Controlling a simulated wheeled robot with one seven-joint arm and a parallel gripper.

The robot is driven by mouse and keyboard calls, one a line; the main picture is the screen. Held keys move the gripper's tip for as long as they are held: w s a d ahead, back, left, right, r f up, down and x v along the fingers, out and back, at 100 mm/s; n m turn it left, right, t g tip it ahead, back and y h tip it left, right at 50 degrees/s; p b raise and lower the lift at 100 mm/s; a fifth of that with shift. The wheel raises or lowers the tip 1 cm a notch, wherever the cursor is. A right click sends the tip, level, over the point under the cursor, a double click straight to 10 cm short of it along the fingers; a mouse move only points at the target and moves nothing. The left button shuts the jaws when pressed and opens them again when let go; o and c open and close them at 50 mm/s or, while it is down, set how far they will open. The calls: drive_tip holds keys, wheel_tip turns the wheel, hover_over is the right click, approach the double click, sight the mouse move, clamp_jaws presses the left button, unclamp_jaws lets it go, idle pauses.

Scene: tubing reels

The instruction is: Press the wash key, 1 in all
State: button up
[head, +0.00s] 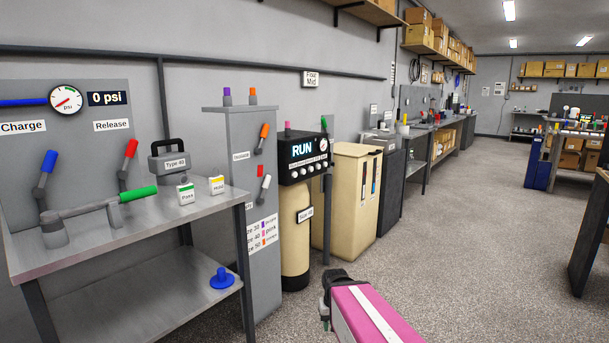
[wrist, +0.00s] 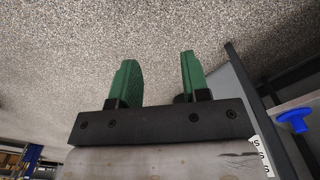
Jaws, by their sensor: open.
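A black control head (head: 304,157) with a lit RUN display (head: 302,150) sits on top of a beige tank in the middle of the head view. A row of small pale keys (head: 304,171) runs along its lower front; their labels are too small to read, so I cannot tell which is the wash key. My gripper (wrist: 158,80) is open and empty in the wrist view, its two green fingers apart over bare floor. In the head view my pink arm is at the bottom, below and in front of the tank, clear of the control head.
A metal bench (head: 100,228) with coloured levers and a gauge (head: 66,99) stands at the left. A blue knob (head: 222,278) is on its lower shelf. A grey cabinet (head: 247,200) stands between bench and tank. A beige bin (head: 350,200) stands behind. The speckled floor (head: 450,250) is free.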

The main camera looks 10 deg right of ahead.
clamp_jaws()
idle(1.8)
